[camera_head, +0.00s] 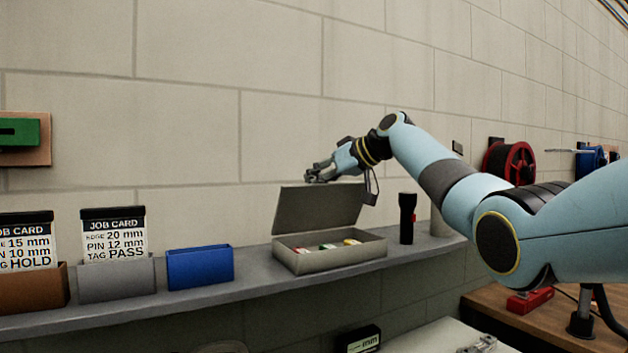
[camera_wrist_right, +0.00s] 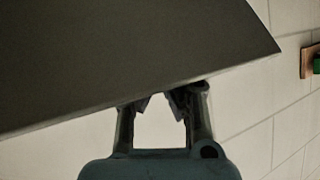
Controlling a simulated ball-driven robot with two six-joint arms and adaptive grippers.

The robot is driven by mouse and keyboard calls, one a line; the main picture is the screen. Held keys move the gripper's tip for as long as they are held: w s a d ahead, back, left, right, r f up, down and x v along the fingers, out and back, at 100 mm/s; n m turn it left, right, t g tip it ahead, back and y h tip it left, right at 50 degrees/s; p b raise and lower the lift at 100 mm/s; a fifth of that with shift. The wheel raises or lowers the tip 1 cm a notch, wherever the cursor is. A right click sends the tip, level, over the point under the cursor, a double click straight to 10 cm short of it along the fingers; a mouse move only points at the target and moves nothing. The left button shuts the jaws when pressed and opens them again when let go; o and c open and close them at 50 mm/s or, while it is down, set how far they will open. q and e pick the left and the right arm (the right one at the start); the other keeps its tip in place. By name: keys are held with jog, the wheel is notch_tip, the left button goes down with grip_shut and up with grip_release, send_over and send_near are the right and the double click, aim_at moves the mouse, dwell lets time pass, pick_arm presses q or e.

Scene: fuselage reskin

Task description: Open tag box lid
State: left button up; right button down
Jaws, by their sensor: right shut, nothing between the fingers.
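The grey tag box (camera_head: 335,258) sits on the wall shelf with its lid (camera_head: 318,209) standing up, tilted a little back toward the wall. Several small tags (camera_head: 327,246), red, green and yellow among them, lie inside it. My right gripper (camera_head: 312,177) is just above the lid's upper edge, shut and empty. In the right wrist view the lid (camera_wrist_right: 120,50) fills the upper left, and the fingertips (camera_wrist_right: 160,97) are at its edge. I cannot tell whether they touch it. My left gripper is not in view.
A black flashlight (camera_head: 407,218) stands right of the box on the shelf (camera_head: 120,312). A blue bin (camera_head: 200,267) stands to the left, then a grey holder (camera_head: 117,281) and a brown holder (camera_head: 40,288) with job cards. The wall (camera_head: 280,120) is close behind.

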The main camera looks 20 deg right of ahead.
jog(key=c, duration=2.1)
grip_release()
jog(key=shift+d+f, duration=0.4)
jog(key=shift+f, duration=0.15)
jog(key=o, duration=0.5)
jog(key=shift+d, duration=0.25)
jog(key=o, duration=0.5)
jog(key=shift+w+d, duration=0.1)
jog(key=shift+w, duration=0.05)
jog(key=shift+c, duration=0.2)
jog(key=shift+r, duration=0.2)
jog(key=shift+s+r, duration=0.15)
jog(key=shift+s, duration=0.2)
jog(key=v, duration=1.1)
jog(key=shift+d, duration=0.2)
